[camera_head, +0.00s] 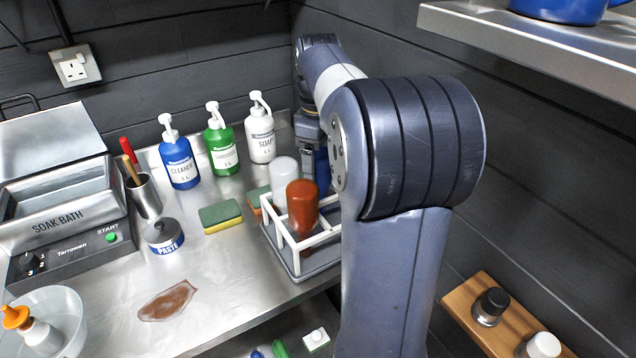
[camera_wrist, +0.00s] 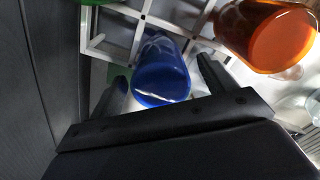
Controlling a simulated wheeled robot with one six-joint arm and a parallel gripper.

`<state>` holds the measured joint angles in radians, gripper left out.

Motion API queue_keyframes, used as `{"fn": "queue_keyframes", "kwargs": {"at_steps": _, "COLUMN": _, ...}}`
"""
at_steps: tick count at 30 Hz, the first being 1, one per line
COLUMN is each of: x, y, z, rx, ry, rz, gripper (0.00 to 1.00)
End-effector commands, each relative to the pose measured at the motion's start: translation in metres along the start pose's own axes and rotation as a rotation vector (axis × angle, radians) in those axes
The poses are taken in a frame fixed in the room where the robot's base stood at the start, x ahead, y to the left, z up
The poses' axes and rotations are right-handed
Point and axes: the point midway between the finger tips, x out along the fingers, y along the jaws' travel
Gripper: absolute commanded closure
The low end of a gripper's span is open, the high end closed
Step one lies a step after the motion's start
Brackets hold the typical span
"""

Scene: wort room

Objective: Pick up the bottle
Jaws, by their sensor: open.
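My gripper (camera_wrist: 162,85) is open, with one finger on each side of a blue bottle (camera_wrist: 163,75). The fingers appear apart from it, though contact is hard to judge. In the head view my gripper (camera_head: 312,150) points down at the back of the white rack (camera_head: 300,270). The blue bottle (camera_head: 322,170) shows partly there, largely hidden behind my arm and other bottles. The rack also holds an orange-brown bottle (camera_head: 302,207) and a pale bottle (camera_head: 284,175). The orange-brown bottle also shows at upper right in the wrist view (camera_wrist: 275,38).
Blue (camera_head: 180,162), green (camera_head: 221,148) and white (camera_head: 260,138) pump bottles stand along the wall. A sponge (camera_head: 220,216) and a paste tub (camera_head: 164,238) lie left of the rack. A shelf (camera_head: 540,45) overhangs at upper right.

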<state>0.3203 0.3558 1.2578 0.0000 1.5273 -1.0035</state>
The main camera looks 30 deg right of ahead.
Motion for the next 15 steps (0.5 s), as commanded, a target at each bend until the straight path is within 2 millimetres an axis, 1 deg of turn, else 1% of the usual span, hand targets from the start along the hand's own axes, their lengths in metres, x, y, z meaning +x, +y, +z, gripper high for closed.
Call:
{"fn": "queue_keyframes", "kwargs": {"at_steps": 1, "x": 0.009, "y": -0.001, "z": -0.003, "rx": -0.001, "ry": -0.002, "rz": -0.004, "gripper": 0.21}}
{"fn": "queue_keyframes", "kwargs": {"at_steps": 3, "x": 0.019, "y": -0.001, "z": -0.004, "rx": -0.001, "ry": -0.002, "rz": -0.003, "gripper": 0.21}}
{"fn": "queue_keyframes", "kwargs": {"at_steps": 6, "x": 0.029, "y": -0.001, "z": -0.003, "rx": 0.0, "ry": -0.002, "rz": -0.003, "gripper": 0.21}}
{"fn": "queue_keyframes", "kwargs": {"at_steps": 9, "x": 0.033, "y": -0.001, "z": -0.004, "rx": 0.0, "ry": 0.0, "rz": 0.0, "gripper": 0.21}}
{"fn": "queue_keyframes", "kwargs": {"at_steps": 14, "x": 0.032, "y": -0.001, "z": -0.004, "rx": -0.001, "ry": 0.0, "rz": 0.0, "gripper": 0.21}}
{"fn": "queue_keyframes", "kwargs": {"at_steps": 15, "x": 0.032, "y": -0.001, "z": -0.004, "rx": -0.001, "ry": 0.0, "rz": 0.0, "gripper": 0.23}}
